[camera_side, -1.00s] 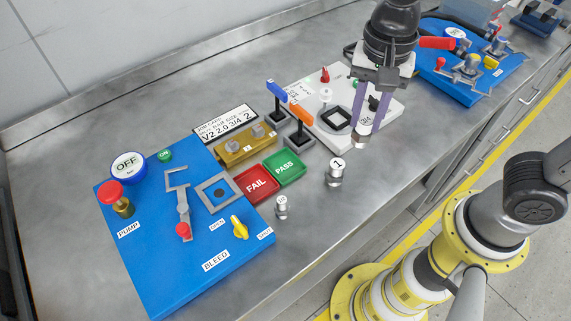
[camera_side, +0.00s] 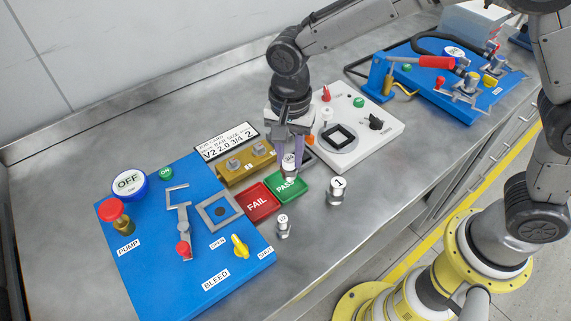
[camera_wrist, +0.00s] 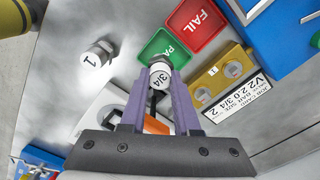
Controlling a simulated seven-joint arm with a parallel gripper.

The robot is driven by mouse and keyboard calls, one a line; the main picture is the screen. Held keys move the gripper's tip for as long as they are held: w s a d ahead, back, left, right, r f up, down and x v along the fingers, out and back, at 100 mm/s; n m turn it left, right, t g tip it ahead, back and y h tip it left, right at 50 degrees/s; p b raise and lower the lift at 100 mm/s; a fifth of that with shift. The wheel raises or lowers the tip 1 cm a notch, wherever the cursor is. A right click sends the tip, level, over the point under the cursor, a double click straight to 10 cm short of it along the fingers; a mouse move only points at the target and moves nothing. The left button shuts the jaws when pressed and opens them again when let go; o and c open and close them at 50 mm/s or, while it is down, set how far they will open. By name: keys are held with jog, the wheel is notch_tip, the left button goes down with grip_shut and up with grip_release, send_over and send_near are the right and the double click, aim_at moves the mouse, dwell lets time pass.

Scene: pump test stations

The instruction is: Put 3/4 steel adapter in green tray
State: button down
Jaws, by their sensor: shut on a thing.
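My gripper (camera_side: 290,160) is shut on the 3/4 steel adapter (camera_wrist: 160,76), a small steel fitting with a white cap marked 3/4. In the side view the adapter (camera_side: 290,172) is upright at the green PASS tray (camera_side: 294,193), over its back part. In the wrist view the adapter covers part of the lettering on the green tray (camera_wrist: 152,45). I cannot tell whether the adapter touches the tray floor. The purple fingers hold it from both sides. The red FAIL tray (camera_side: 258,203) lies just left of the green one.
A steel adapter marked 1 (camera_side: 336,190) stands right of the green tray. A smaller adapter (camera_side: 283,226) stands in front of the trays. A brass block (camera_side: 244,168) and a job card (camera_side: 226,141) lie behind. A blue pump panel (camera_side: 150,255) is at left, a white station (camera_side: 360,130) at right.

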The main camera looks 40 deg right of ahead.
aim_at(285, 167)
jog(key=shift+w+a+f, duration=0.1)
jog(key=shift+w+f, duration=0.15)
jog(key=shift+f, duration=0.05)
jog(key=shift+w+a+f, duration=0.1)
jog(key=shift+w+f, duration=0.05)
jog(key=shift+f, duration=1.55)
jog(key=shift+f, duration=0.15)
jog(key=c, duration=0.6)
grip_release()
jog(key=shift+c, duration=0.2)
notch_tip(285, 167, up, 12)
jog(key=shift+r, duration=0.2)
